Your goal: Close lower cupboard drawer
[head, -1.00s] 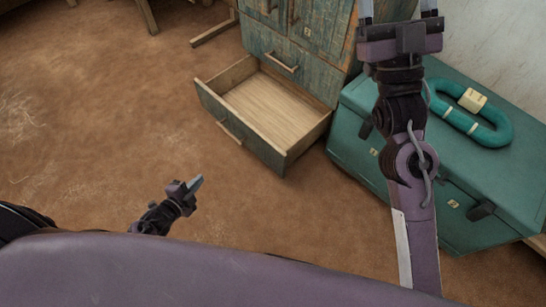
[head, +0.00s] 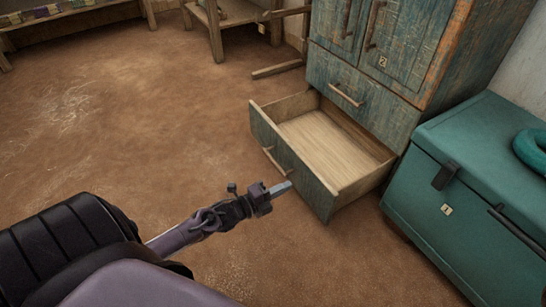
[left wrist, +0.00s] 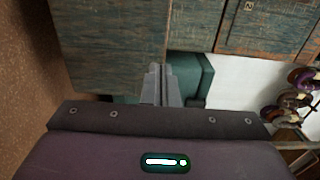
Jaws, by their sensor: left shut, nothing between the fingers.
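The lower cupboard drawer (head: 300,165) is pulled well out of the blue-green wooden cupboard (head: 390,110) and looks empty, with a pale wooden floor. Its front has a wooden handle (head: 276,162). My left gripper (head: 282,187) is shut and empty. In the head view it appears close to the lower part of the drawer front; I cannot tell whether it touches. In the left wrist view the shut fingers (left wrist: 162,85) point toward worn blue-green wood (left wrist: 110,45). My right gripper is not in view.
A teal chest (head: 450,185) with a teal ring-shaped thing (head: 532,150) on top stands right of the drawer. A wooden stool-like frame (head: 225,22) stands at the back. The brown floor (head: 150,130) left of the drawer is clear.

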